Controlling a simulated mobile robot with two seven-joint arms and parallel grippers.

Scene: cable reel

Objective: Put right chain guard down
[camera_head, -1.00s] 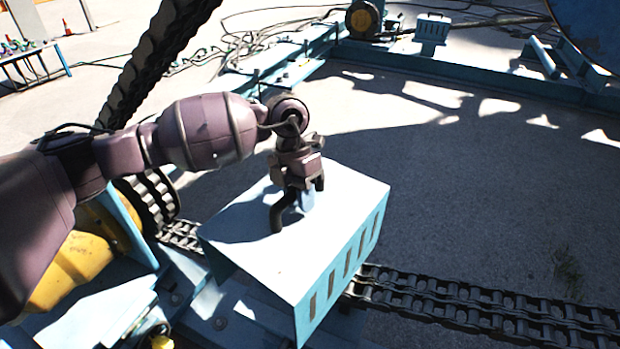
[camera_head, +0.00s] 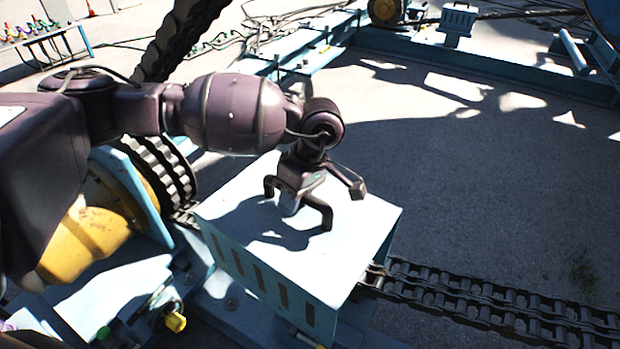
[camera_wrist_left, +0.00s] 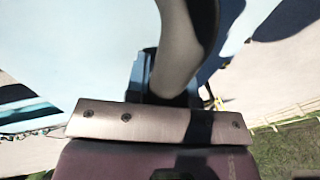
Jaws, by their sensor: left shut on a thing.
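The right chain guard (camera_head: 345,240), a pale blue box-like cover with a row of slots on its near side, is in the middle of the head view. It sits over the line of the black chain (camera_head: 490,300), which comes out at its right. My left gripper (camera_head: 300,203) is above the guard's top and shut on its small handle, which the fingers mostly hide. I cannot tell whether the guard's lower edge touches the frame. The left wrist view shows one grey finger (camera_wrist_left: 185,45) close up. My right gripper is not in view.
A yellow motor or gear housing (camera_head: 85,245) and a dark sprocket (camera_head: 165,170) stand at the left, close to the guard. Open concrete lies right of the guard.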

